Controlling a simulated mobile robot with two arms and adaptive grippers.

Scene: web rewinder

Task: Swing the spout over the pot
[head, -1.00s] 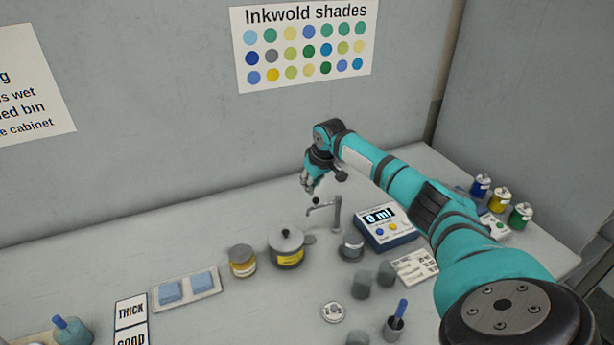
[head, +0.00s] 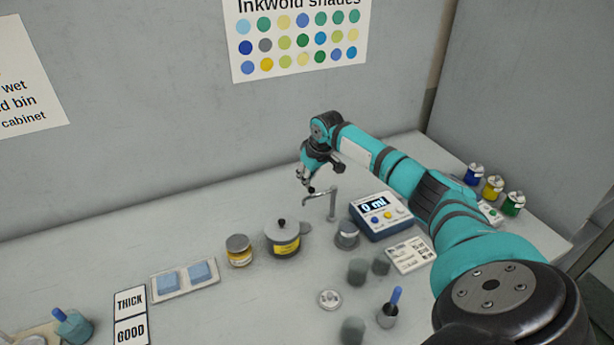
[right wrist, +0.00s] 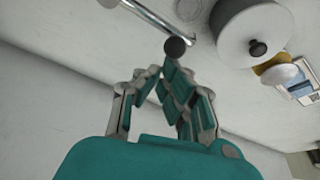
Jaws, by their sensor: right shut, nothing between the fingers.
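The spout (head: 333,204) is a thin silver tube on an upright post, its arm pointing left and carrying a dark ball knob (head: 311,190). The pot (head: 283,240) is grey with a yellow label and a black-knobbed lid. The spout's end shows behind and right of the lid. My right gripper (head: 305,181) is shut and empty, right beside the ball knob; contact cannot be told. In the right wrist view, the knob (right wrist: 175,48) lies just beyond my fingertips (right wrist: 160,75), with the spout tube (right wrist: 150,18) and pot lid (right wrist: 255,28) past it. My left gripper is not in view.
A blue meter (head: 380,215) reading 0 ml and a grey metal cup (head: 347,235) stand right of the pot. Several dark cups are in front. The bench behind the pot is clear.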

